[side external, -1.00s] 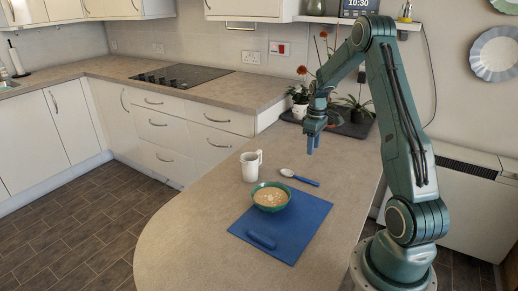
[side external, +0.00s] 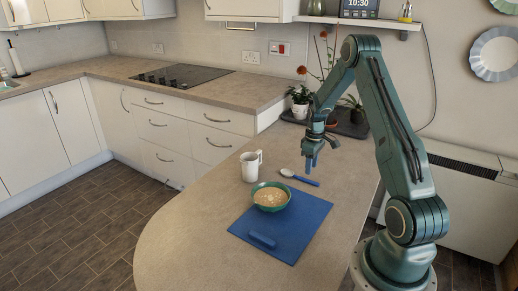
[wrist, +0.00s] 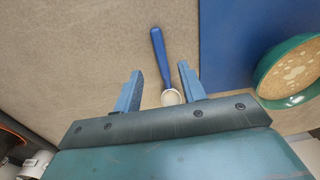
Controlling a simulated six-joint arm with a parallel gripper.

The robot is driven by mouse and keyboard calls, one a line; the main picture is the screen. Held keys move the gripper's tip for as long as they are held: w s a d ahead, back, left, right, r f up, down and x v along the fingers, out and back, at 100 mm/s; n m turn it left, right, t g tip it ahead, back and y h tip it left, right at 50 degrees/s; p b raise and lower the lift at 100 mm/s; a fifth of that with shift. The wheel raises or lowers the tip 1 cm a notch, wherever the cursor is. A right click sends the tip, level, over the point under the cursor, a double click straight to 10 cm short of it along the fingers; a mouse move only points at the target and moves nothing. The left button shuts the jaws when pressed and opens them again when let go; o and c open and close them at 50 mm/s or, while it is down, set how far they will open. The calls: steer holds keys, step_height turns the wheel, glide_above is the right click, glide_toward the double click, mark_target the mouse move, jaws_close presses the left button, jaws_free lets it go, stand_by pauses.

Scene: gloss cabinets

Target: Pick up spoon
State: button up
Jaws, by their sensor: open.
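The spoon (side external: 300,178) lies on the counter behind the blue mat, with a blue handle and a pale bowl. In the wrist view the spoon's handle (wrist: 159,55) points away from me, and its bowl end (wrist: 171,97) shows between the fingers, partly cut off by my gripper's body. My gripper (side external: 310,165) points down above the spoon, near its handle in the side view. In the wrist view my gripper (wrist: 158,88) has its two blue fingers apart, with nothing held between them. The exact height above the spoon is hard to tell.
A green bowl of oatmeal (side external: 271,196) stands on the blue mat (side external: 305,228), which also carries a small blue object (side external: 261,241). A white mug (side external: 250,167) stands left of the spoon. Potted plants (side external: 300,100) stand on a dark tray behind. The counter's left front is clear.

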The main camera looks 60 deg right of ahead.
mark_target(310, 181)
steer(key=shift+f, duration=0.35)
steer(key=shift+a+f, duration=0.1)
steer(key=shift+f, duration=2.35)
steer(key=shift+c, duration=0.2)
jaws_close()
